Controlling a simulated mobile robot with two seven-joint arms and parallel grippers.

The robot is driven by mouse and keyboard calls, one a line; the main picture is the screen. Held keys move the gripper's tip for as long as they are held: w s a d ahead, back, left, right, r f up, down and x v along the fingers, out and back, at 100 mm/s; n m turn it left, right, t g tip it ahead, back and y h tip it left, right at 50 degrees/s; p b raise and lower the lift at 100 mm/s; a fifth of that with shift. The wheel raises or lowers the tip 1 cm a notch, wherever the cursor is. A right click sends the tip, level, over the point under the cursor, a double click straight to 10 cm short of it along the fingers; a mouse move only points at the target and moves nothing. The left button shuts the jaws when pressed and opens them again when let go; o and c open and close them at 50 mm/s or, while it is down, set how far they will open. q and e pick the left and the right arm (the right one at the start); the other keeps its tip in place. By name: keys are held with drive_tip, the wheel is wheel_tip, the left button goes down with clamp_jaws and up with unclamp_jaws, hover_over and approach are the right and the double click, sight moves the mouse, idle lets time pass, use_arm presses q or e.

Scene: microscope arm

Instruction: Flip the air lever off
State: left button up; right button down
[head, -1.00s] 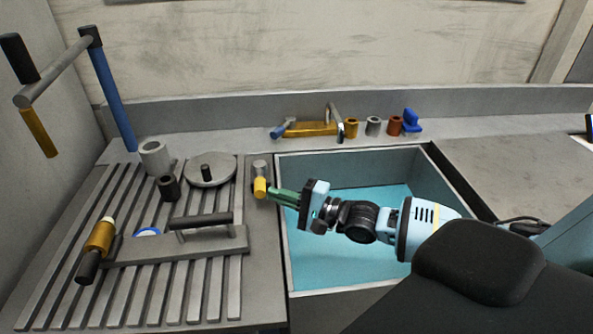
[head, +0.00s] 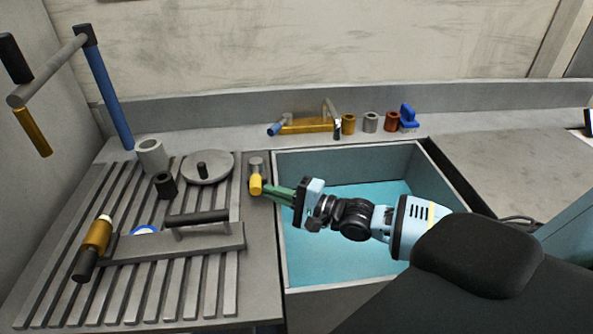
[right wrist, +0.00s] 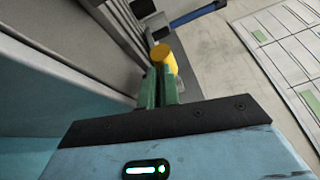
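A small lever with a yellow grip (head: 256,185) and a grey cylindrical base (head: 256,165) stands on the ledge left of the basin. I take it to be the air lever. My right gripper (head: 268,190) comes from the right across the basin. Its green fingers lie close together, with their tips at the yellow grip's right side; I cannot tell whether they touch it. In the right wrist view, the yellow grip (right wrist: 163,58) shows just beyond the fingertips (right wrist: 159,78), not between them. My left gripper is not in view.
A basin (head: 350,160) with a blue floor lies under my right arm. A slotted grey board (head: 60,270) at left carries a plate with a handle and several cylinders. A blue post (head: 112,100) stands behind it. A yellow bar fixture (head: 308,127) and several small rings line the back ledge.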

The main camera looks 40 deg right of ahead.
drive_tip(key=shift+s+a+f, duration=0.15)
drive_tip(key=shift+s+a, duration=0.05)
drive_tip(key=shift+s, duration=0.4)
drive_tip(key=v, duration=0.7)
drive_tip(key=shift+w+d, duration=0.25)
drive_tip(key=shift+d, duration=0.1)
